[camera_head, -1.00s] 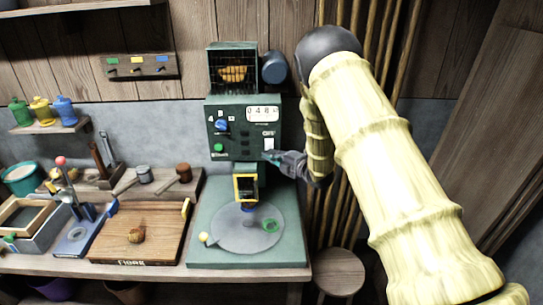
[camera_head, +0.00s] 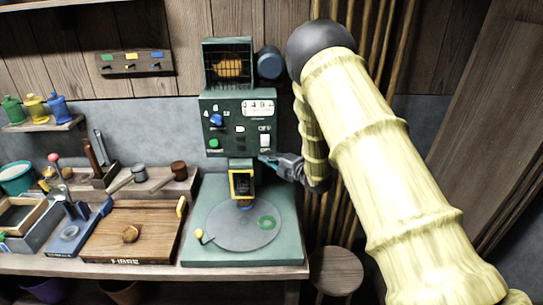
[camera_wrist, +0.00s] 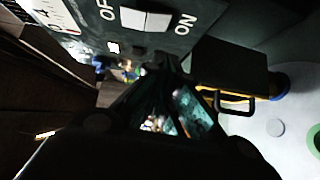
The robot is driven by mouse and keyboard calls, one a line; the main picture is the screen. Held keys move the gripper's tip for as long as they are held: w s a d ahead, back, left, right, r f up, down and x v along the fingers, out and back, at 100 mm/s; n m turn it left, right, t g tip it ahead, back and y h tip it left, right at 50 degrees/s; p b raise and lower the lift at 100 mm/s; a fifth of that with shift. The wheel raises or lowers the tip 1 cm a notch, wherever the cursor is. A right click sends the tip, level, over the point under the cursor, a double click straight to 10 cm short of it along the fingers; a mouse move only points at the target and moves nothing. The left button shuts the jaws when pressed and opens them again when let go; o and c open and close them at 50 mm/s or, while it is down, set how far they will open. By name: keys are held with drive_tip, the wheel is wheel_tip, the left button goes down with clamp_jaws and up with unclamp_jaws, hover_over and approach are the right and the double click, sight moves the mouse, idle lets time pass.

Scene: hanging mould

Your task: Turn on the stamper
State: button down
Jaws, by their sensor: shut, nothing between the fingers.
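The stamper (camera_head: 240,108) is a dark green machine on the bench with a blue knob (camera_head: 216,119), a green start button (camera_head: 213,143) and a number display. Its white rocker switch (camera_head: 265,141) sits at the panel's lower right, with OFF above and ON below. In the wrist view the switch (camera_wrist: 145,18) lies between the OFF and ON lettering; I cannot tell which side is pressed. My gripper (camera_head: 264,158) is shut and empty, its tip just below the switch, by the panel's lower edge. Contact cannot be made out. Its dark fingers fill the middle of the wrist view.
Below the head, a grey turntable (camera_head: 225,230) with a green ring sits on the green base. A yellow-framed stamp head (camera_head: 242,184) hangs above it. A wooden board (camera_head: 110,246) and hand tools lie left. A round stool (camera_head: 336,268) and bamboo poles stand right.

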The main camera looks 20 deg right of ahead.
drive_tip(key=b+v, duration=0.3)
drive_tip(key=v, duration=0.7)
drive_tip(key=shift+f+b, duration=0.35)
drive_tip(key=shift+f, duration=0.4)
drive_tip(key=shift+a, duration=0.1)
drive_tip(key=s+a+f+m+g+h, duration=0.1)
drive_tip(key=s+f+m+g+h, duration=0.1)
drive_tip(key=s+f+m, duration=0.5)
drive_tip(key=s+a+f+m+g+h, duration=0.15)
drive_tip(key=s+f, duration=0.35)
drive_tip(key=f, duration=0.6)
drive_tip(key=s+f+m+g+h, duration=0.25)
drive_tip(key=s+f+m, duration=0.3)
drive_tip(key=f, duration=0.35)
drive_tip(key=s+a+f+m+g+h, duration=0.1)
drive_tip(key=s+f+m+g, duration=0.2)
drive_tip(key=s, duration=0.8)
drive_tip(key=s+a+f+m+g, duration=0.2)
drive_tip(key=s+f+m+g, duration=0.1)
drive_tip(key=s, duration=0.9)
drive_tip(key=s+a+f+m+g+h, duration=0.1)
drive_tip(key=s+f, duration=0.4)
drive_tip(key=s, duration=0.7)
drive_tip(key=a+m+g, duration=0.1)
drive_tip(key=m+g, duration=0.1)
drive_tip(key=shift+m+h, duration=0.3)
drive_tip(key=shift+m, duration=0.1)
